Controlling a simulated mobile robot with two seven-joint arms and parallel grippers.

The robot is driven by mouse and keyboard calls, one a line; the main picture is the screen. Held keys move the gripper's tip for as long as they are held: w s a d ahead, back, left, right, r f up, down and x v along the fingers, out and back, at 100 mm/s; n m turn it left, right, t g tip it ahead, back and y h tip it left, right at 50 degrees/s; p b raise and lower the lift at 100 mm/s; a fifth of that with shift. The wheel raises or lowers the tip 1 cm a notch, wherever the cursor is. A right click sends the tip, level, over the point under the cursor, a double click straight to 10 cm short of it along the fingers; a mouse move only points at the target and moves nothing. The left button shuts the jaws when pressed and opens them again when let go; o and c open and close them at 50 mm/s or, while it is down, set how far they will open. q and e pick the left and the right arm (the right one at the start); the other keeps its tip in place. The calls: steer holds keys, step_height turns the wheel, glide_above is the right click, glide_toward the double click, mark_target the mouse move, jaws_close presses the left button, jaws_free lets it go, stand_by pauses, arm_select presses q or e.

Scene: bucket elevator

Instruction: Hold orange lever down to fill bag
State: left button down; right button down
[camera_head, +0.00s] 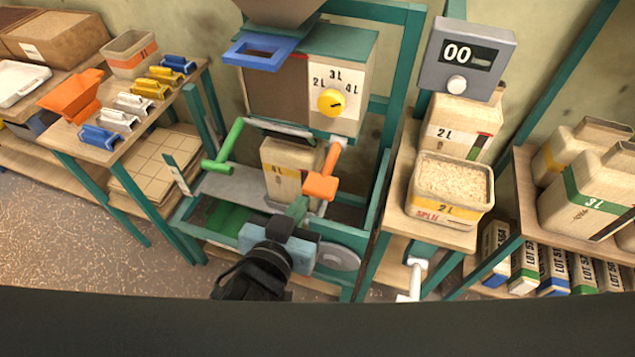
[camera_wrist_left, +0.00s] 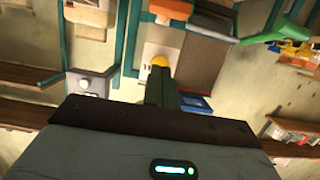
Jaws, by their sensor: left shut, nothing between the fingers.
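The orange lever (camera_head: 322,184) hangs from a pale arm on the right front of the teal-framed machine, its orange end low. It also shows at the top of the left wrist view (camera_wrist_left: 172,9). My right gripper is not in view.
A green lever (camera_head: 224,151) sits left of the bag. A yellow dial (camera_head: 333,102) and blue frame (camera_head: 260,52) are above. A grey display box (camera_head: 467,57) reads 00. An open grain-filled container (camera_head: 452,182) stands on the right shelf. A table with coloured clips (camera_head: 150,88) is left.

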arm_select(q)
glide_above(317, 188)
steer(key=s, duration=0.2)
step_height(317, 188, down, 2)
steer(key=f, duration=0.2)
steer(key=shift+w+f, duration=0.25)
steer(key=shift+f, duration=0.95)
